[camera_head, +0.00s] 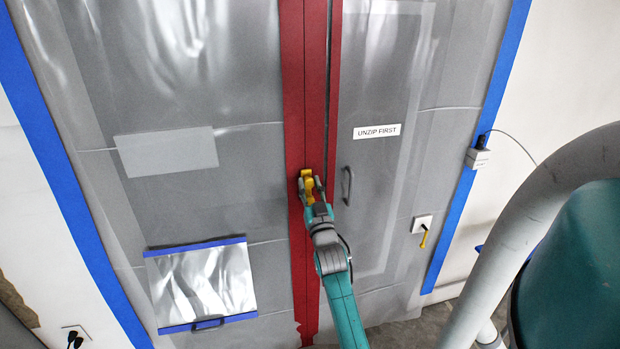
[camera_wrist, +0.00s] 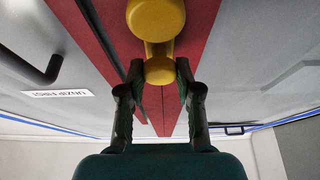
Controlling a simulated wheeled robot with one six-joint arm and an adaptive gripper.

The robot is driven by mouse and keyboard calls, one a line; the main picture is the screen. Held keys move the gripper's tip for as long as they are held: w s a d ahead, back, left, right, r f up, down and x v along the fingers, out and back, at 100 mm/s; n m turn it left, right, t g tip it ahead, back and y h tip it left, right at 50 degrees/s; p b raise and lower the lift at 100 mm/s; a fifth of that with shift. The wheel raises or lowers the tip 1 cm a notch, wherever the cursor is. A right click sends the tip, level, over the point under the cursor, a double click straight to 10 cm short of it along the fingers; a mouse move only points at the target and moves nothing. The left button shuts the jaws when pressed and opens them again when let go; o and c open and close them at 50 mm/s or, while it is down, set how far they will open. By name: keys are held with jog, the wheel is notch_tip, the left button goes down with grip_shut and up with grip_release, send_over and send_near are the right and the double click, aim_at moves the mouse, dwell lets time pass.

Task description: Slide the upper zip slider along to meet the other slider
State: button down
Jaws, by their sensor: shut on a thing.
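A yellow zip slider (camera_head: 306,174) sits on the red zip strip (camera_head: 305,100) of the plastic sheet, about mid-height in the head view. In the wrist view the yellow slider (camera_wrist: 155,18) shows as two rounded yellow parts joined by a short neck. My gripper (camera_head: 309,185) is at the slider, shut on its yellow pull. In the wrist view my gripper's fingers (camera_wrist: 160,68) stand on both sides of the nearer yellow part. Above the slider, a narrow dark gap parts the red strip. I cannot make out a second slider; my arm covers part of the lower strip.
A grey handle (camera_head: 347,186) and an "UNZIP FIRST" label (camera_head: 377,131) are right of the strip. A silvery panel with blue tape (camera_head: 203,285) is at lower left. A wall box with a yellow piece (camera_head: 422,225) is further right. Blue tape (camera_head: 462,190) edges the sheet.

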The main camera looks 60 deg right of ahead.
jog(key=shift+f, duration=0.65)
jog(key=c, duration=0.8)
grip_release()
jog(key=shift+d, duration=0.1)
jog(key=v, duration=1.2)
jog(key=shift+w, duration=0.1)
